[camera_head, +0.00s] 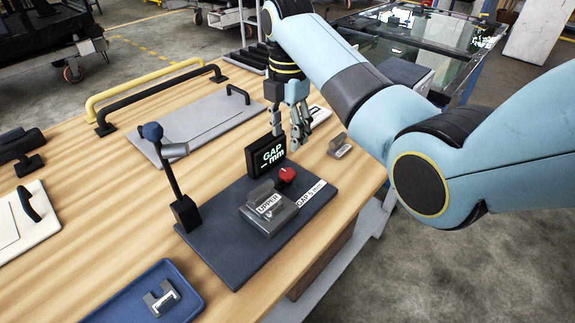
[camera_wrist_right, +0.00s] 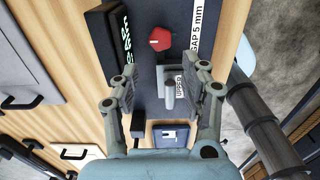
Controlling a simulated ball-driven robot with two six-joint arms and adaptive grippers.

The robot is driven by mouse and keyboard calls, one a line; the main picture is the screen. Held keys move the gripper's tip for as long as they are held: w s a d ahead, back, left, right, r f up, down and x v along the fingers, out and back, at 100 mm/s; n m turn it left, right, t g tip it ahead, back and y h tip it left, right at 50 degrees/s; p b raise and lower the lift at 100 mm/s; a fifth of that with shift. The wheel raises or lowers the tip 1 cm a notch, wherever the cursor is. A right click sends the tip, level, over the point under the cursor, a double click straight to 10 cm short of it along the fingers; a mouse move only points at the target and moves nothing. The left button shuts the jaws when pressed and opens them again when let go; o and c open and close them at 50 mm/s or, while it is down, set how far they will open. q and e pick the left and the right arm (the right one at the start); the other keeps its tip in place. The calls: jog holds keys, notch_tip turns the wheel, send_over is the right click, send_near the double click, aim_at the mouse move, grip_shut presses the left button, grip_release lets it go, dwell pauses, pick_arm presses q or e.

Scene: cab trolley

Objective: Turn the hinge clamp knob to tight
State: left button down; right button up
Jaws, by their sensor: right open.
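The red hinge clamp knob (camera_head: 287,174) sits on the dark fixture plate (camera_head: 225,254), beside the grey clamp block labelled "UPPER" (camera_head: 280,213). In the right wrist view the knob (camera_wrist_right: 159,39) shows near the top, beyond the fingertips, with the clamp block (camera_wrist_right: 170,92) between the fingers in the picture. My right gripper (camera_head: 292,128) is open and empty, above and behind the knob, near the "GAP -- mm" display (camera_head: 265,155). It is apart from the knob. The knob's pointer is too small to read. My left gripper is not in view.
A blue tray (camera_head: 115,306) holding a metal part (camera_head: 161,298) lies in front. A small grey bracket (camera_head: 340,147) lies right of the display. Panels and bar handles fill the table's left and back.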

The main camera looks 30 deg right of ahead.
aim_at(288, 171)
notch_tip(288, 171, down, 10)
jog(key=shift+f+b, duration=0.25)
jog(key=shift+b, duration=0.25)
jog(key=c, duration=0.9)
